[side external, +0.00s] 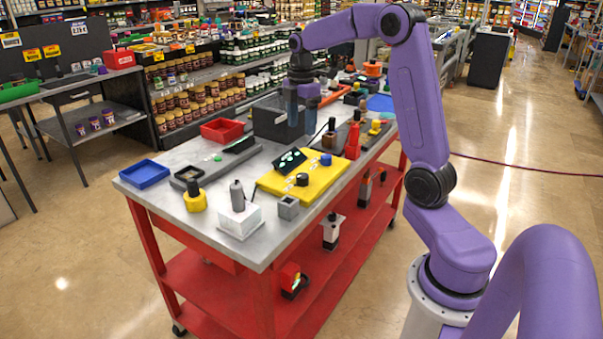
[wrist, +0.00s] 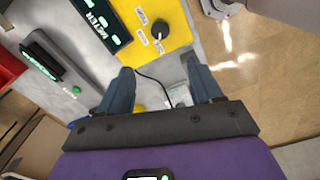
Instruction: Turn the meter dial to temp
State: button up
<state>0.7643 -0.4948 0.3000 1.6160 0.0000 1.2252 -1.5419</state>
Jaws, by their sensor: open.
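The yellow meter panel (side external: 325,181) lies on the cart top and carries a tilted dark display (side external: 289,161) and a round black dial (side external: 302,179). In the wrist view, the panel (wrist: 178,20) is at the top, with the display (wrist: 97,22) on its left and the dial (wrist: 160,29) on its right. Small white labels sit beside the dial, too small to read surely. My gripper (side external: 302,124) is above the cart, behind the panel in the side view. In the wrist view, its fingers (wrist: 160,82) are apart, empty and clear of the dial.
A dark grey box (side external: 272,122) stands close to my gripper, with a red tray (side external: 222,130) beside it. A white block (side external: 239,220), a grey cube (side external: 288,207) and a yellow-based knob (side external: 195,201) stand nearer the front. A black cable (wrist: 152,80) runs below the panel.

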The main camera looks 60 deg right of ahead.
aim_at(301, 176)
notch_tip(301, 176, down, 16)
jog(key=shift+r, duration=0.1)
dwell(0.4)
jog(key=c, duration=1.1)
